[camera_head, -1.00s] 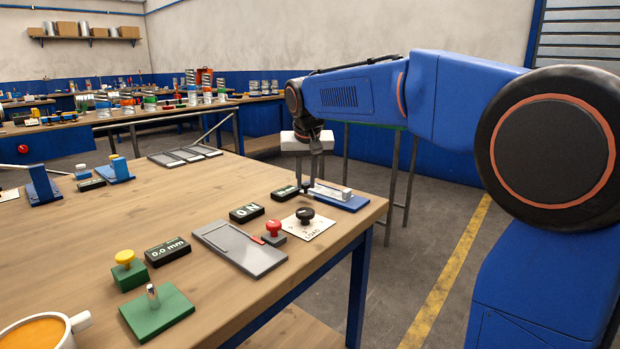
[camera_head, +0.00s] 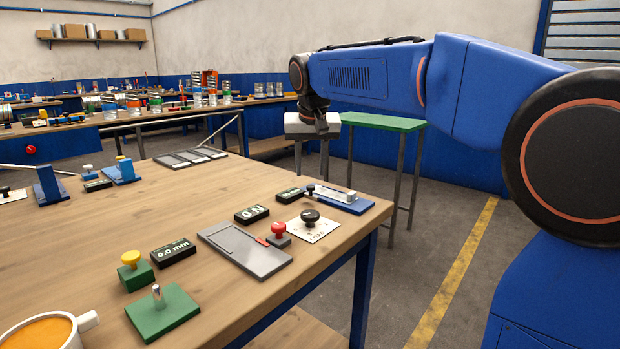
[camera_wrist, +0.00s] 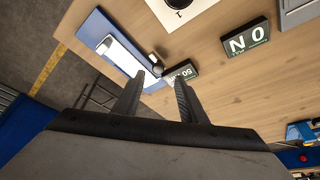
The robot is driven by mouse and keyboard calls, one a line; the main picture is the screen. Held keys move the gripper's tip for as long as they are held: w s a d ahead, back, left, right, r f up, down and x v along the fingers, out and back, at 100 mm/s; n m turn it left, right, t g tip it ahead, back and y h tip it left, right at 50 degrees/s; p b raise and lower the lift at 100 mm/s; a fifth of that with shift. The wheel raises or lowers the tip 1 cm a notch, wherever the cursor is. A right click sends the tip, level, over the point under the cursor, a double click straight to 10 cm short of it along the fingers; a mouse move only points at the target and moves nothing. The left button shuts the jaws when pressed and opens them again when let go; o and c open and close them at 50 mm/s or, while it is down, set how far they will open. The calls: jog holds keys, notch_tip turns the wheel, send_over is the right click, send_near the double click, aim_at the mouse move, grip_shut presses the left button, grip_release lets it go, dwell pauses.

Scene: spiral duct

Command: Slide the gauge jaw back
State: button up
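The gauge has a blue base (camera_head: 352,207) and lies at the table's right corner in the head view. A pale bar (camera_head: 338,195) lies along it, and a small dark upright knob (camera_head: 310,190) stands at its left end. In the wrist view the blue base (camera_wrist: 91,27), pale bar (camera_wrist: 120,56) and knob (camera_wrist: 157,70) lie beyond my fingertips. I cannot tell the jaw's exact position. My gripper (camera_head: 311,168) hangs above and behind the gauge, clear of it. Its two fingers (camera_wrist: 160,84) are apart with nothing between them.
A small black display (camera_head: 290,195) stands beside the gauge. A white card with a black dial (camera_head: 311,217), an "ON" display (camera_head: 251,214) and a grey plate with a red knob (camera_head: 278,230) lie nearer. A green-topped stand (camera_head: 385,122) is behind.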

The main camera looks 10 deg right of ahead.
jog(key=v, duration=1.1)
jog(key=shift+r, duration=0.25)
jog(key=shift+s, duration=0.15)
jog(key=s+d+f, duration=0.3)
jog(key=s+f, duration=0.8)
jog(key=s+d+f+n, duration=0.1)
jog(key=s+d+f, duration=0.3)
jog(key=s+f, duration=0.7)
jog(key=s+d+f, duration=0.3)
jog(key=s+f, duration=0.8)
jog(key=shift+d+f+n+y, duration=0.3)
jog(key=shift+d+n, duration=0.1)
